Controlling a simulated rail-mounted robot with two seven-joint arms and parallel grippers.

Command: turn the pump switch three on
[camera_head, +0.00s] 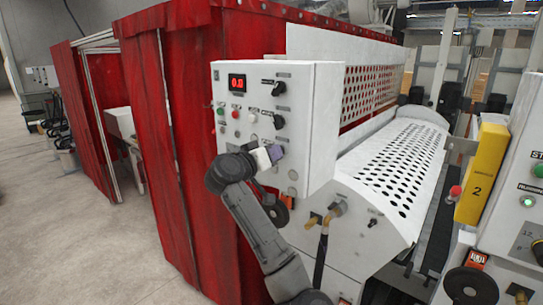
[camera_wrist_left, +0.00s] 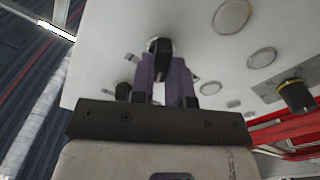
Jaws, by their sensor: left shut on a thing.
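A white control box (camera_head: 322,120) with a red display reading 0.0 hangs in front of the red curtain. Two black rotary switches, the upper one (camera_head: 273,87) and the middle one (camera_head: 272,120), show on its face. My left gripper (camera_head: 275,152) is at the box face below them and hides what lies behind its fingers. In the left wrist view, the purple fingers of my left gripper (camera_wrist_left: 163,78) are shut on a black switch knob (camera_wrist_left: 159,46) that sticks out between their tips. Its exact turn angle is hard to read. My right gripper is not in view.
A white perforated roller guard (camera_head: 395,165) stands right of the box. Below it are pipe fittings and a hose (camera_head: 321,250). A yellow box marked 2 (camera_head: 482,172) and another panel (camera_head: 525,200) stand at the right. Open floor (camera_head: 75,230) lies at the left.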

